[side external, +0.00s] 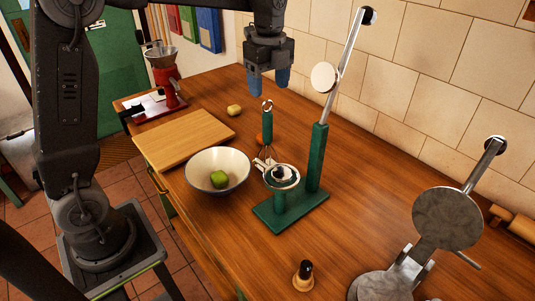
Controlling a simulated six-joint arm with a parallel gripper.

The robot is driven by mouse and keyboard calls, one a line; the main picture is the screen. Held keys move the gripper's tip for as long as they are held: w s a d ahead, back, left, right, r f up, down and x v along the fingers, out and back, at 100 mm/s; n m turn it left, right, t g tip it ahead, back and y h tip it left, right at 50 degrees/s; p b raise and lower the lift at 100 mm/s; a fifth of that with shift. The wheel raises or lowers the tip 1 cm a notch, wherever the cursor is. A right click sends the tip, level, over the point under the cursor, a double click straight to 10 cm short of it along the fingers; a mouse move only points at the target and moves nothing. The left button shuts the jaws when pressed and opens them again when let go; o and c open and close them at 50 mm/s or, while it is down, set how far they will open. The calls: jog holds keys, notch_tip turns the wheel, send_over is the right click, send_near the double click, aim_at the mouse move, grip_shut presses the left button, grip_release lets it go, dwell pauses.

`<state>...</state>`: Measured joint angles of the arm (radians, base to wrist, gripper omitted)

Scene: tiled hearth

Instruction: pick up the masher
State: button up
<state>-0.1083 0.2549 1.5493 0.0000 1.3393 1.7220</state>
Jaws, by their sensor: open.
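The masher (267,125) appears to be the utensil with a green handle, a metal hanging loop on top and metal wires at its lower end. It stands roughly upright on the wooden counter, just behind the cup of the green lever press, which hides part of its foot. My gripper (269,82) points down above the masher, its two blue fingertips apart and empty. The loop shows just below the fingertips, and I see no contact.
The green press (318,160) with its raised metal lever stands close on the right. A white bowl (238,164) with a green fruit (219,180) is at the left, near a cutting board (185,138). A metal press (448,220) and a small black-topped bottle (303,277) are in front.

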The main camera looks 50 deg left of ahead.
aim_at(267, 110)
jog(key=f, duration=0.8)
jog(key=shift+a+f, duration=0.1)
jog(key=shift+a, duration=0.15)
jog(key=shift+c, duration=0.4)
jog(key=c, duration=0.8)
jog(key=shift+c, duration=0.3)
